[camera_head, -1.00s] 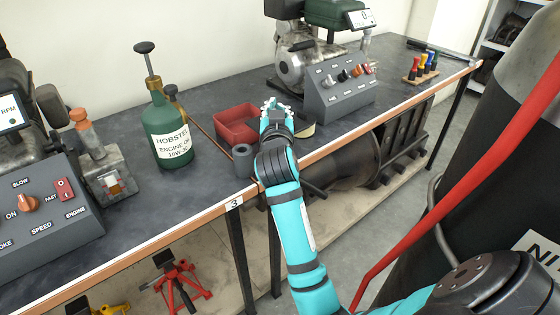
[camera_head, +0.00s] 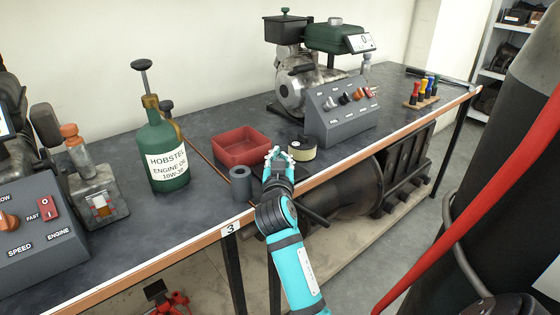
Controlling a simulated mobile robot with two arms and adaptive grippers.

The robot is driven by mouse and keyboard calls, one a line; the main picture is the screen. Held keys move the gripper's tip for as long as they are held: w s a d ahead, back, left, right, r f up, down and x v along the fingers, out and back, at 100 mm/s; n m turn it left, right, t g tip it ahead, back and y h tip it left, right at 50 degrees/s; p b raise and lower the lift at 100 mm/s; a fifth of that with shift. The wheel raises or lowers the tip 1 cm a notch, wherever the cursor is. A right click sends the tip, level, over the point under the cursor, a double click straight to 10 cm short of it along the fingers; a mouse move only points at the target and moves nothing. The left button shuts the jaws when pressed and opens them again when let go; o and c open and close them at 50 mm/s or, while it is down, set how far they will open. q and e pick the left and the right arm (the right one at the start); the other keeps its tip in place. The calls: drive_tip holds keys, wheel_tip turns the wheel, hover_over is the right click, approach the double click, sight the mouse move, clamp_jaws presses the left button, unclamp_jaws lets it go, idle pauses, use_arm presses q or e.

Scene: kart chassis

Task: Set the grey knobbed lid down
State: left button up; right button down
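My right gripper (camera_head: 280,154) is over the front part of the bench, just left of a round cream-and-black tin (camera_head: 302,149) and in front of a red tray (camera_head: 241,148). Its pale fingers point away from me. They are too small to tell whether they are open or shut on something. I cannot make out the grey knobbed lid for certain; the gripper may hide it. A grey hollow cylinder (camera_head: 240,184) stands left of the gripper, near the bench edge, apart from it. My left gripper is not in view.
The dark bench top (camera_head: 213,122) has free room behind the tray. A green oil bottle (camera_head: 166,153) stands at left. A grey control box (camera_head: 342,117) and an engine (camera_head: 293,84) stand behind right. A red pipe (camera_head: 484,192) slants across the right foreground.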

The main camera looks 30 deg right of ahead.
drive_tip(key=c, duration=1.3)
unclamp_jaws()
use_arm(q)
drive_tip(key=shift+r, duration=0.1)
